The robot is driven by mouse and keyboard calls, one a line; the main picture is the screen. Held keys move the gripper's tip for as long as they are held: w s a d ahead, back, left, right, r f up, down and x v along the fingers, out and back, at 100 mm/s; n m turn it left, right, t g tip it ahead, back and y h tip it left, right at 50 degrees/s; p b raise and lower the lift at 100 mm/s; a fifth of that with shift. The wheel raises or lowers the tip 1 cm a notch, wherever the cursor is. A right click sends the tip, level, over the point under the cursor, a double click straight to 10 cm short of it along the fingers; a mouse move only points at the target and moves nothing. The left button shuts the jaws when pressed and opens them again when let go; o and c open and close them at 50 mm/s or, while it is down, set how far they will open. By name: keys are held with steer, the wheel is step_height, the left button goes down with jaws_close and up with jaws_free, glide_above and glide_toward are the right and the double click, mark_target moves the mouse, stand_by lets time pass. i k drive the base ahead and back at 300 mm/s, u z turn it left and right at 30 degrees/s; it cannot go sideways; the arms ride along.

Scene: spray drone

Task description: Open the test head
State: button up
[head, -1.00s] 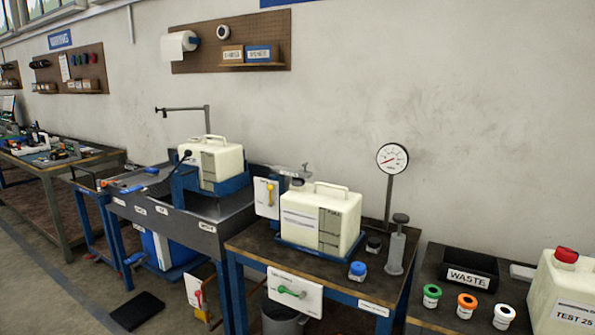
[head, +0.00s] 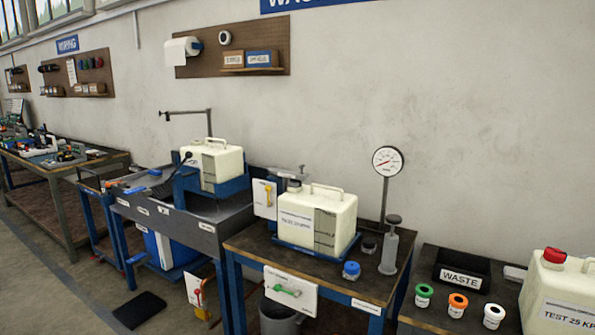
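I cannot tell for certain which part is the test head. A cream tank (head: 325,218) with a top handle stands upright in a blue tray on the middle bench. A grey metal fixture (head: 288,172) rises behind its left side. A white panel with a yellow lever (head: 270,196) is at that bench's left, and a panel with a green lever (head: 288,292) is on its front. A round dial gauge (head: 387,160) stands on a post at the back right, beside a hand pump (head: 390,247). A blue cap (head: 351,270) lies in front. My gripper is not in view.
A grey sink bench (head: 185,225) with another cream tank (head: 222,165) is to the left. The right bench holds a WASTE bin (head: 462,278), several coloured caps and a red-capped tank (head: 560,298).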

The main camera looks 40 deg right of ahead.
mark_target(293, 176)
steer(key=z, duration=0.1)
steer(key=i, duration=0.95)
steer(key=u, duration=0.05)
